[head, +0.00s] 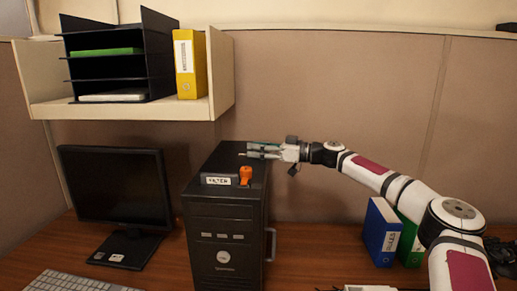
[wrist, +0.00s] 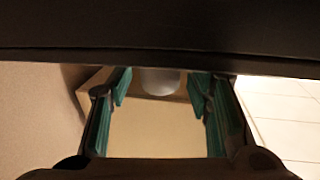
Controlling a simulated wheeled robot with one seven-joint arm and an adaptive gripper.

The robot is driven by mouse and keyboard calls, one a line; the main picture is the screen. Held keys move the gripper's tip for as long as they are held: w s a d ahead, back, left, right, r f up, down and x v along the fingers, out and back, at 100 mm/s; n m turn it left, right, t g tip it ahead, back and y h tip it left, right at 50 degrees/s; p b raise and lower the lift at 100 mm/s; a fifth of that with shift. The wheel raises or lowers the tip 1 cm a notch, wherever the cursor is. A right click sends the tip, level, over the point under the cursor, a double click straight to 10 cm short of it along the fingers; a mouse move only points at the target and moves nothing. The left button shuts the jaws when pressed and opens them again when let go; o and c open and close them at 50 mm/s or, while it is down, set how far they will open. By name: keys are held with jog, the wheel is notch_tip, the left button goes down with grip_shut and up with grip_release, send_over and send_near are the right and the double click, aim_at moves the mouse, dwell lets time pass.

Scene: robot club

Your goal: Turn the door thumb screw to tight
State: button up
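The black computer tower (head: 225,225) stands upright on the desk. An orange piece (head: 245,175) with a knob-like top sits at its front top edge; I cannot tell if it is the thumb screw. A grey handle (head: 271,245) is on the tower's right side. My gripper (head: 250,150) is level over the rear of the tower top, pointing left, behind the orange piece and apart from it. In the wrist view my gripper (wrist: 160,87) has its teal-padded fingers spread. A pale rounded thing (wrist: 160,82) shows beyond the fingertips, and a dark surface fills the top. No thumb screw is clearly visible there.
A monitor (head: 115,185) and keyboard (head: 80,281) are left of the tower. Blue (head: 381,232) and green (head: 411,240) binders stand to the right, under my arm. A shelf (head: 120,110) with black trays (head: 115,60) and a yellow binder (head: 190,64) hangs at upper left.

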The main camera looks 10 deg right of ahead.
grip_shut()
jog(key=shift+s+r+m+t+h+p, duration=0.15)
jog(key=shift+m+t+h+p, duration=0.2)
jog(key=shift+p, duration=0.25)
jog(key=shift+t+p, duration=0.35)
jog(key=shift+t, duration=0.1)
jog(key=m+t+h+p, duration=0.2)
jog(key=shift+s+p, duration=0.1)
jog(key=shift+p, duration=0.25)
jog(key=m+t+h+p, duration=0.2)
jog(key=shift+m+h, duration=0.25)
jog(key=shift+h, duration=0.1)
jog(key=shift+m+t+h, duration=0.3)
jog(key=shift+t+h, duration=0.1)
jog(key=shift+w+h+p, duration=0.25)
jog(key=shift+h+p, duration=0.05)
